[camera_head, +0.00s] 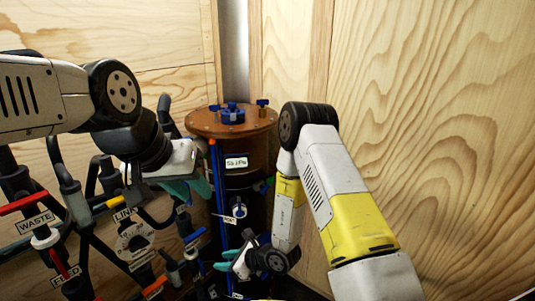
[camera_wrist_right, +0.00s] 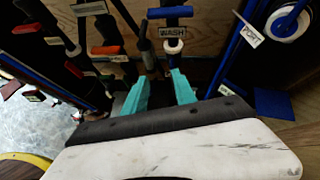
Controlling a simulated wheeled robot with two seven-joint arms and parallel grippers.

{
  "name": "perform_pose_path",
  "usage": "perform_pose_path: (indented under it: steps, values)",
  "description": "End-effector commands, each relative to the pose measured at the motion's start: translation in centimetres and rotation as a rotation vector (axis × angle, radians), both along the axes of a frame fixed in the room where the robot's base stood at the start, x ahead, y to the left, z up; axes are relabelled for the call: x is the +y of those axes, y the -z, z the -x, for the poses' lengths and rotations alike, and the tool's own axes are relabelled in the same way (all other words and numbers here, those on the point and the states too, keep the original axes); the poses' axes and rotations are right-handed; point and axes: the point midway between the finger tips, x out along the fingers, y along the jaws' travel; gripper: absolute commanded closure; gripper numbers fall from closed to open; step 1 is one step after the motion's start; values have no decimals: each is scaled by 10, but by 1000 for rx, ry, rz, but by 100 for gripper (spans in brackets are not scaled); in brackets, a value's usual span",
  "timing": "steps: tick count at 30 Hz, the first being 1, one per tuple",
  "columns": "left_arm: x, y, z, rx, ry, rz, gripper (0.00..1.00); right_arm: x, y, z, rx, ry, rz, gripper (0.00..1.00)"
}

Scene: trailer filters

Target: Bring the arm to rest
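My left arm comes in from the left, and its left gripper (camera_head: 190,188) with teal fingers hangs in front of the pipework, left of the brown filter tank (camera_head: 242,196). Its two fingers look apart, with nothing seen between them. My right arm is folded in front of the tank's right side. Its right gripper (camera_head: 226,260) is low by the tank's foot and points left. In the right wrist view the teal fingers of that right gripper (camera_wrist_right: 160,92) are apart and empty, below a "WASH" label (camera_wrist_right: 171,32).
Black pipes with a red handle (camera_head: 24,204) and labels such as "WASTE" (camera_head: 36,222) fill the left side. A blue pipe (camera_head: 221,220) runs down beside the tank. Plywood walls (camera_head: 430,120) close the back and right. The right side is clear of fittings.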

Motion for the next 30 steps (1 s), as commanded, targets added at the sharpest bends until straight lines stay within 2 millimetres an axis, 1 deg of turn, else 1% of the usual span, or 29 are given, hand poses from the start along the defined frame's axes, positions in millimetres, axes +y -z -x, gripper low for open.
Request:
perform_pose_path:
  steps: [1, 2, 5, 6, 8, 9, 11, 12, 15, 18, 20, 21, 23, 26, 27, 29, 30]
  values:
    - [0, 0, 0, 0, 0, 0, 67, 4, -20, -4, -31, -32, -17, 67]
    - [0, 0, 0, 0, 0, 0, 67, 6, -31, -5, -48, -57, -27, 67]
    - [0, 0, 0, 0, 0, 0, 67, 13, -75, -5, -118, -153, -57, 67]
    - [0, 0, 0, 0, 0, 0, 67, 15, -96, -4, -154, -201, -68, 67]
    - [0, 0, 0, 0, 0, 0, 67, 16, -130, 0, -216, -282, -80, 67]
    - [0, 0, 0, 0, 0, 0, 67, 15, -154, 5, -263, -343, -84, 67]
    - [0, 0, 0, 0, 0, 0, 67, 12, -187, 16, -333, -437, -78, 67]
    - [0, 0, 0, 0, 0, 0, 67, 9, -207, 24, -380, -500, -68, 67]
    - [0, 0, 0, 0, 0, 0, 67, -5, -250, 47, -497, -651, -24, 67]
    - [0, 0, 0, 0, 0, 0, 67, -24, -283, 71, -614, -799, 53, 67]
    - [0, 0, 0, 0, 0, 0, 67, -39, -298, 86, -680, -882, 113, 67]
    - [0, 0, 0, 0, 0, 0, 67, -50, -307, 95, -724, -936, 161, 67]
    - [0, 0, 0, 0, 0, 0, 67, -67, -318, 108, -785, -1013, 238, 67]
    - [0, 0, 0, 0, 0, 0, 67, -100, -333, 126, -879, -1132, 392, 67]
    - [0, 0, 0, 0, 0, 0, 67, -114, -338, 132, -914, -1174, 461, 67]
    - [0, 0, 0, 0, 0, 0, 67, -136, -345, 140, -960, -1234, 572, 67]
    - [0, 0, 0, 0, 0, 0, 67, -151, -349, 145, -987, -1272, 651, 67]
